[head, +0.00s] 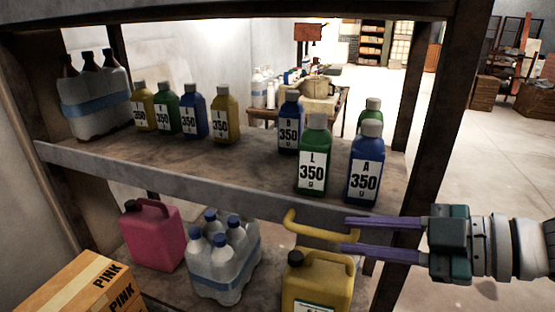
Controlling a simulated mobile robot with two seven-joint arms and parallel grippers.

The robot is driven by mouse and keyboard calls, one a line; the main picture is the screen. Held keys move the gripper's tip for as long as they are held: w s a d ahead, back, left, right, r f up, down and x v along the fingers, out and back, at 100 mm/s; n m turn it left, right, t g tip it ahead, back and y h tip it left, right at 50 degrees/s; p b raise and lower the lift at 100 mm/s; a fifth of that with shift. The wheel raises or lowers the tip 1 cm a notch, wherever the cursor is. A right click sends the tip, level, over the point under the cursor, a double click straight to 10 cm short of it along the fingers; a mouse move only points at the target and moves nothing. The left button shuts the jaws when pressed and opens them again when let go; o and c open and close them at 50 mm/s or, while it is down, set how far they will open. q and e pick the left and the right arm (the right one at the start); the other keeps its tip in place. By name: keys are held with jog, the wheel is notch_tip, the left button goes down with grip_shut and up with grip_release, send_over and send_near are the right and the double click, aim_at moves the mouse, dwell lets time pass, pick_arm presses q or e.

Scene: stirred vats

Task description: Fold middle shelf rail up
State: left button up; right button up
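The middle shelf (250,155) carries a long grey rail (180,178) along its front edge. The rail does not cover the bottles behind it and appears to lie at or below the shelf surface. A yellow bar handle (305,228) shows at the rail's right part, above a yellow jug. My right gripper (345,235) comes in from the right with its two purple fingers apart. The handle's right end shows between the fingertips; I cannot tell whether they touch it. My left gripper is not in view.
Bottles marked 350, including a green one (313,155) and a blue one (365,165), stand near the shelf's front right. Below are the yellow jug (318,288), a pink jug (152,237) and a bottle pack (222,265). A cardboard box (75,290) is at lower left.

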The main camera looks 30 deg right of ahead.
jog(key=shift+v, duration=1.45)
